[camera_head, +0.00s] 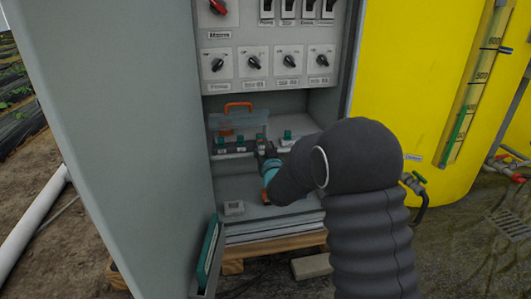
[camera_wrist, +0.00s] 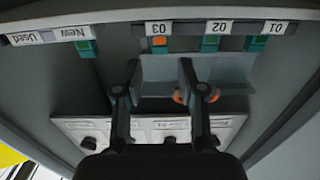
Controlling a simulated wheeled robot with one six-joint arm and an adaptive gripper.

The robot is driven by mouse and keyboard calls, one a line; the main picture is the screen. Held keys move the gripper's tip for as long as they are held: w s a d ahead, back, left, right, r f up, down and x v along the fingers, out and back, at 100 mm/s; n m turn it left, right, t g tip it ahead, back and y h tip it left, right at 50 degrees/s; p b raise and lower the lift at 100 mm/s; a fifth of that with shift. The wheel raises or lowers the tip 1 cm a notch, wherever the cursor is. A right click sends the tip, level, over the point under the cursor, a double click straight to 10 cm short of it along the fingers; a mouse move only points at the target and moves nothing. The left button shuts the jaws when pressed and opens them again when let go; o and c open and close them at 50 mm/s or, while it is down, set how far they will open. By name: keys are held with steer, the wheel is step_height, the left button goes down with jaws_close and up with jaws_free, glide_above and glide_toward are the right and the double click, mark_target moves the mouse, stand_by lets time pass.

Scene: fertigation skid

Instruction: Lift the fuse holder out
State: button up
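In the wrist view, which looks upside down, an orange fuse holder (camera_wrist: 160,42) sits at the label 03 on the rail. Green holders sit at the labels 02 (camera_wrist: 210,44) and 01 (camera_wrist: 258,44). Another green one (camera_wrist: 87,48) is by the label New. My gripper (camera_wrist: 159,64) is open, its two fingers apart with the orange holder beyond and between their tips. I see nothing held. In the head view my gripper (camera_head: 265,152) is inside the cabinet near the rail, and my wrist hides part of that area.
A translucent blue cover with an orange handle (camera_head: 238,106) stands behind the rail. A panel of rotary switches (camera_head: 253,63) is above. The open grey door (camera_head: 120,130) bounds the left; a yellow tank (camera_head: 420,80) stands right.

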mark_target(260, 137)
steer(key=x, duration=0.3)
steer(key=shift+w+f, duration=0.15)
steer(key=shift+w, duration=0.15)
steer(key=shift+x, duration=1.45)
jaws_close()
steer(key=shift+s+r, duration=0.1)
steer(key=shift+r, duration=1.2)
